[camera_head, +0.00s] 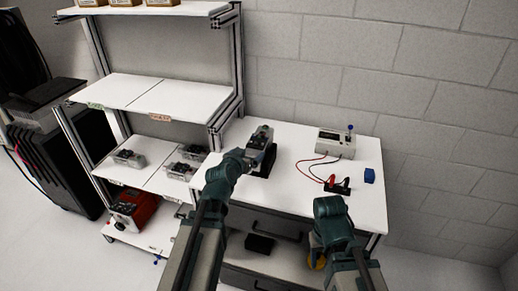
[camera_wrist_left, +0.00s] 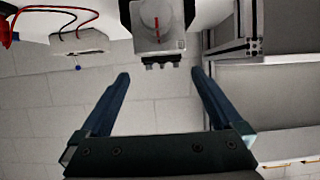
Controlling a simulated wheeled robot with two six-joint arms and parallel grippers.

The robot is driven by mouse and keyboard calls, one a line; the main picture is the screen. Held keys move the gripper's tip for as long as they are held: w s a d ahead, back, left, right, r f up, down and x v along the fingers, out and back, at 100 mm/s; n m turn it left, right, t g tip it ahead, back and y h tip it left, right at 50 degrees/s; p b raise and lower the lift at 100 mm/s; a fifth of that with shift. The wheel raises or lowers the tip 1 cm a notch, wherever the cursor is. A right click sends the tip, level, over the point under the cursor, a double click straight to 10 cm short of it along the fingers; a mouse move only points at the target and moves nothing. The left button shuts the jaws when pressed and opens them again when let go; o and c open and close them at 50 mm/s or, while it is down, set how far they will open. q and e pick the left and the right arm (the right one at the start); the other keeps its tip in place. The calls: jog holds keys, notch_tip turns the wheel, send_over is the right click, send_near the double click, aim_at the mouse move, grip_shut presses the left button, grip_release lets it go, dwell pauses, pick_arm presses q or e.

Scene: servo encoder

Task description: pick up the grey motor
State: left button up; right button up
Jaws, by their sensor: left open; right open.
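The grey motor (camera_wrist_left: 158,22) shows at the top of the left wrist view, with a round face and a red mark on it. In the head view a black stand (camera_head: 268,160) is at that spot, partly hidden by my left arm. My left gripper (camera_wrist_left: 160,78) is open, its two dark blue fingers apart with nothing between them. The motor is beyond the fingertips, roughly centred. In the head view my left gripper (camera_head: 260,138) is over the white table by the stand. My right gripper (camera_head: 330,206) is at the table's front edge, its fingers hard to make out.
A meter (camera_head: 335,142) with red and black leads stands at the back right of the table (camera_head: 225,145). The leads reach a black terminal piece (camera_head: 338,187); a blue block (camera_head: 369,175) is beside it. A shelf rack (camera_head: 165,95) with several clear-cased parts stands left.

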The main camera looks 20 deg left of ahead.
aim_at(258, 142)
pick_arm(q)
jog(key=b+x, duration=0.2)
jog(key=x, duration=0.4)
jog(key=shift+w+f, duration=0.3)
jog(key=shift+b+x, duration=1.2)
jog(key=shift+x, duration=1.85)
jog(key=shift+r, duration=0.2)
jog(key=shift+c, duration=0.7)
jog(key=shift+a, duration=0.1)
grip_shut()
